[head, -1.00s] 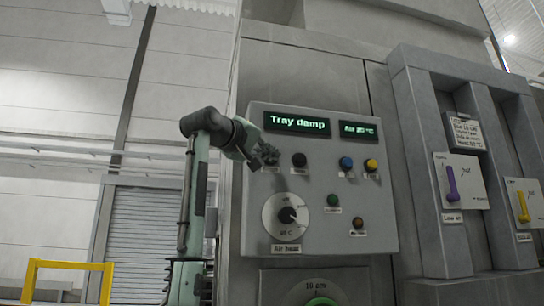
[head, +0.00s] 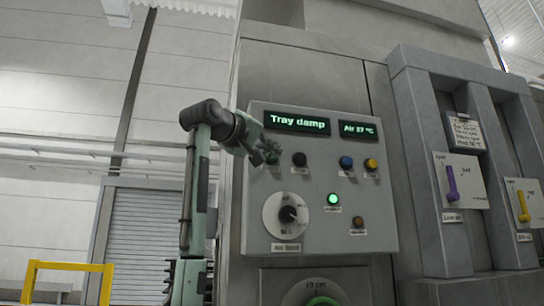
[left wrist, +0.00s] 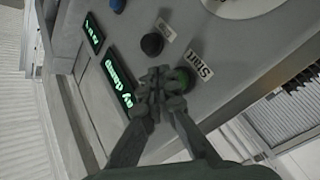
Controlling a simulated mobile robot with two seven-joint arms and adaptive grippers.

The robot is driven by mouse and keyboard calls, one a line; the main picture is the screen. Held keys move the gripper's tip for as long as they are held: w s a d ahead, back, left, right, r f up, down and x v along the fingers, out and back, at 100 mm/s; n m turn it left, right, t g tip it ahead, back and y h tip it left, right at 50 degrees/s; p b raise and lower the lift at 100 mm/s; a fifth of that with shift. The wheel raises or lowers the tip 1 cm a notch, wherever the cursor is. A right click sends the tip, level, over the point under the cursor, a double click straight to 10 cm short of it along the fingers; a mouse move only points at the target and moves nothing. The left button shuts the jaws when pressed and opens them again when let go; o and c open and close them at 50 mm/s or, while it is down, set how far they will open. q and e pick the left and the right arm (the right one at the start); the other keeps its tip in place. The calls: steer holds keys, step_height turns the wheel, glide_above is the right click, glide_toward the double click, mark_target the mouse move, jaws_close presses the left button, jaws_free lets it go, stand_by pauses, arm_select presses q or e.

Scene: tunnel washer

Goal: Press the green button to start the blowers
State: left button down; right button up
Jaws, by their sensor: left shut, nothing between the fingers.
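The green button (left wrist: 186,77) with a "START" label (left wrist: 201,66) shows in the left wrist view, partly covered by my fingers. In the head view it is hidden behind my left gripper (head: 268,152) at the panel's upper left. The left gripper (left wrist: 158,88) is shut and empty, its fingertips close by the button; I cannot tell whether they touch it. A round green lamp (head: 333,198) on the grey panel (head: 365,218) is brightly lit. The displays read "Tray damp" (head: 297,123) and "Air 27 °C" (head: 357,129). My right gripper is not in view.
Purple (head: 451,182) and yellow (head: 523,207) levers stand right. A yellow rail (head: 68,266) is lower left.

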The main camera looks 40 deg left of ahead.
arm_select(q)
steer(key=s+d+b, duration=0.1)
steer(key=s+d, duration=0.2)
steer(key=shift+d, duration=0.3)
stand_by(0.8)
